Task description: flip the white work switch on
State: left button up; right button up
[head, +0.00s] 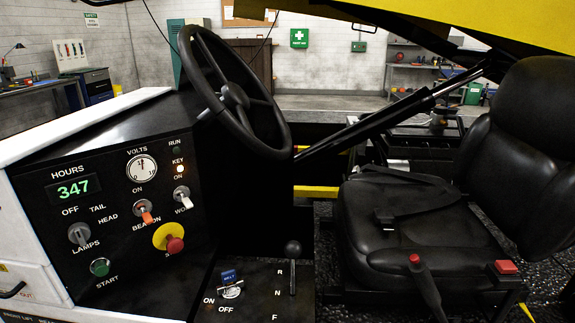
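The white work switch (181,195) is a small toggle on the black control panel (115,225), below an "ON" mark. Its lever appears to point down, away from that mark, and partly covers the "WORK" label under it. An orange beacon switch (146,217) sits just to its left and lower, with its own "ON" mark above and its lever also appearing to point down. Neither of my grippers shows in the head view, so nothing is seen touching the switch.
A red stop button on a yellow disc (173,243) sits below the switch. The steering wheel (235,100) overhangs the panel's upper right. A shift lever (293,265) and blue belt switch (229,277) stand lower right. A black seat (420,215) fills the right.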

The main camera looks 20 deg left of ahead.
aim_at(187, 202)
jog(key=u, duration=1.65)
